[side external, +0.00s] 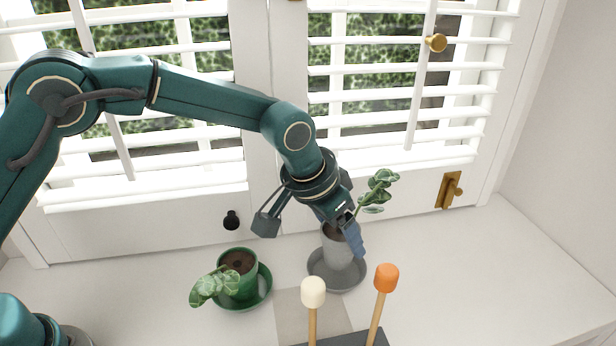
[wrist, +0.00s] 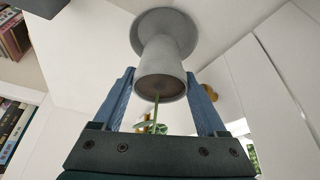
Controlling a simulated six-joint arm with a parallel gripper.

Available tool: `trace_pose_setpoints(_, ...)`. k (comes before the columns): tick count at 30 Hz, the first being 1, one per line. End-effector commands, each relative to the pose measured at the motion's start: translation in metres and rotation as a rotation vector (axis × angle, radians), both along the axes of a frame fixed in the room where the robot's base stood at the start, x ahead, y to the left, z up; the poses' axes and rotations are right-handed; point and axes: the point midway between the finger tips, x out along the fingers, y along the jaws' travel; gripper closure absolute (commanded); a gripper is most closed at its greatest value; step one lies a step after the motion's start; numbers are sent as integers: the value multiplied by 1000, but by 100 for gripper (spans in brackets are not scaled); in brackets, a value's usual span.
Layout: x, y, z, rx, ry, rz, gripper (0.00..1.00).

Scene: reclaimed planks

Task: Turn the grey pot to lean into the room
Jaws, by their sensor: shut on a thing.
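The grey pot (side external: 338,252) stands upright on a grey saucer (side external: 337,281) on the white sill. Its plant (side external: 376,190) leans to the upper right, toward the shutters. My gripper (side external: 345,232) is shut on the pot's upper part from above and hides some of its rim. In the wrist view the grey pot (wrist: 162,65) sits between the two blue fingers of my gripper (wrist: 159,76), and the grey saucer (wrist: 187,30) shows beyond it. The stem passes toward the palm, and its leaves are mostly hidden there.
A green pot (side external: 241,285) on a green saucer stands to the left, its plant (side external: 212,288) leaning front-left, away from the shutters. A cream-topped stick (side external: 313,291) and an orange-topped stick (side external: 386,278) rise from a dark block in front. White shutters (side external: 405,120) stand close behind. The sill's right is clear.

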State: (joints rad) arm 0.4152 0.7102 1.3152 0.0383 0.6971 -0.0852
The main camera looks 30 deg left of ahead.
Motion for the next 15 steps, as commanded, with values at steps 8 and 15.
trace_pose_setpoints(8, 1, 2, -14, 1, 0, 6, 100)
trace_pose_setpoints(15, 1, 2, -26, 0, -1, 7, 100)
